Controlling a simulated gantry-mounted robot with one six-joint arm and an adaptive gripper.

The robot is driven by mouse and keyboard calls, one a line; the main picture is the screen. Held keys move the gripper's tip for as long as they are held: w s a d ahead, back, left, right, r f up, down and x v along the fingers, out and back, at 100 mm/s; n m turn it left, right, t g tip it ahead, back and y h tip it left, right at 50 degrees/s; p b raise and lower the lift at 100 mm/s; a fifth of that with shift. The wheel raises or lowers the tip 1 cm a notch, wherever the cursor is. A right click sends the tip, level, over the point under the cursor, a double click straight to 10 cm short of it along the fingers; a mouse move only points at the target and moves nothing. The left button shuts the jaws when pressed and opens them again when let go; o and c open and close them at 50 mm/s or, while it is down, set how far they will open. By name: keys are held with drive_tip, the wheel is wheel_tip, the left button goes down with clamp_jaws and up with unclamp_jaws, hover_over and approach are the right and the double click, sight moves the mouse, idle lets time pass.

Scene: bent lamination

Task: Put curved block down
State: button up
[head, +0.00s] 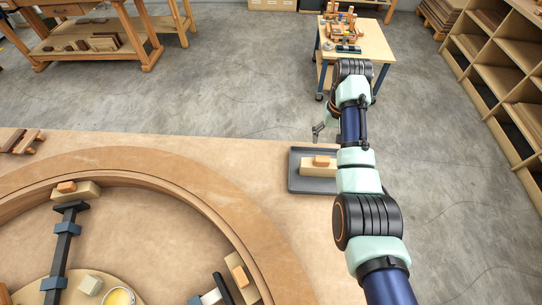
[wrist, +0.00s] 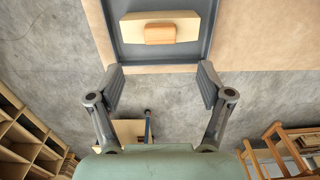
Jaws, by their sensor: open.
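A pale curved block with a small orange-brown piece on top (head: 309,168) lies in a dark grey tray (head: 296,183) at the table's right end. In the wrist view the same block (wrist: 186,27) lies flat in the tray (wrist: 124,56), beyond my fingertips. My gripper (head: 318,132) is open and empty, with its fingers wide apart. It hangs past the tray's far edge, clear of the block. In the wrist view my gripper (wrist: 161,75) has only table edge and floor between its fingers. My arm covers the tray's right part in the head view.
A large curved wooden form (head: 150,162) fills the table's left, with similar blocks against its inner side, at the top (head: 88,192) and lower right (head: 249,290). Black clamps (head: 62,245) stand inside. A cart (head: 371,45) and shelves (head: 510,65) stand beyond. Concrete floor lies between.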

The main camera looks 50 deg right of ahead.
drive_tip(key=w+a+f+n+t+h, duration=0.2)
drive_tip(key=w+a+n+t, duration=0.1)
drive_tip(key=w+a, duration=0.85)
drive_tip(key=a+r+n+t, duration=0.2)
drive_tip(key=a+n+t, duration=0.15)
drive_tip(key=a, duration=1.45)
drive_tip(key=s+a+r+n+t+y, duration=0.1)
drive_tip(key=s+a+r+t, duration=0.2)
drive_tip(key=a, duration=0.5)
drive_tip(key=s+a+r+n+t+y, duration=0.1)
drive_tip(key=s+a+r+n+t, duration=0.1)
drive_tip(key=s+a+r, duration=0.3)
drive_tip(key=a+t, duration=0.1)
drive_tip(key=a, duration=0.3)
drive_tip(key=shift+s+r, duration=0.2)
drive_tip(key=shift+n, duration=0.25)
